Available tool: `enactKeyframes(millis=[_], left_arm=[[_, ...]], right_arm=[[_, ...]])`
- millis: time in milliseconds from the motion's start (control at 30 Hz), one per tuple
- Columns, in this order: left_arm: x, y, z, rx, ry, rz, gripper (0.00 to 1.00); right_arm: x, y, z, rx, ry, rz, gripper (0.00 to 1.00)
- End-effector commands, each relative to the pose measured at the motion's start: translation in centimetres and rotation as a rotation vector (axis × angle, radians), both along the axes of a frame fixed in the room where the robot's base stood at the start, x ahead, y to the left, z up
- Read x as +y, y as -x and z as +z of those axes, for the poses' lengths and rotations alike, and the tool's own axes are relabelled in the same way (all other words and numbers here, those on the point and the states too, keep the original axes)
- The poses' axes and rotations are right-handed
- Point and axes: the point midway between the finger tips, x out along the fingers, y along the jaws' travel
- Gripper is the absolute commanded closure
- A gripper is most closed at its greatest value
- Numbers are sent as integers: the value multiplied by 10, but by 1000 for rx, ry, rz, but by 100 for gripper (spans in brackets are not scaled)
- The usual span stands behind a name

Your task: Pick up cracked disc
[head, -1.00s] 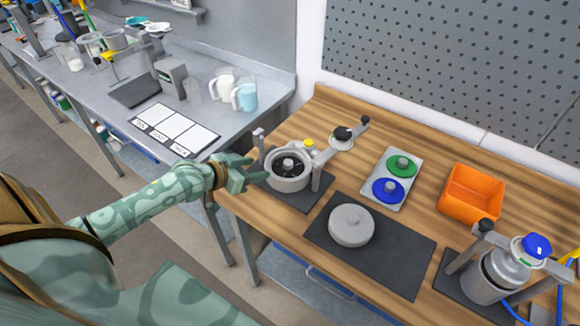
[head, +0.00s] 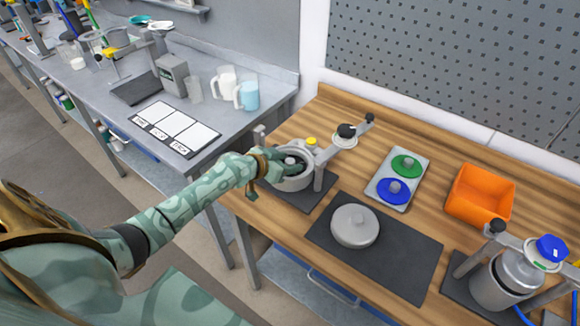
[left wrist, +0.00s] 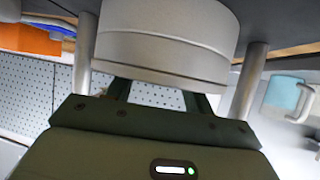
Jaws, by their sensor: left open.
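A grey metal drum (head: 295,183) stands on a dark mat at the near left of the wooden bench, its lid swung up on an arm. A pale hub shows at its mouth; I cannot make out the cracked disc under my fingers. My left gripper (head: 290,163) is open at the drum's mouth, with its fingers over the rim. In the left wrist view the drum (left wrist: 165,45) fills the top and hides the fingertips of the left gripper (left wrist: 162,95). I cannot tell whether they touch anything. My right gripper is out of view.
The raised lid (head: 345,136) stands behind the drum. A tray (head: 378,199) holds a green disc (head: 407,165) and a blue disc (head: 394,190). A round grey lid (head: 355,225) lies on a dark mat (head: 410,252). An orange bin (head: 480,195) and a second drum (head: 497,283) stand right.

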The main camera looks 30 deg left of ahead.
Motion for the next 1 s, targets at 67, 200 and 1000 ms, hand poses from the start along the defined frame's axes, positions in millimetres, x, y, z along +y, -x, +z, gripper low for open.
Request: enactKeyframes(millis=[67, 200, 1000], left_arm=[[0, 0, 0, 0, 0, 0, 59], [0, 0, 0, 0, 0, 0, 98], [-9, 40, 86, -4, -3, -3, 100]], right_arm=[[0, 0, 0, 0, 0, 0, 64], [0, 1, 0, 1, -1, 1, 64], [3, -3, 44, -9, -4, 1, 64]])
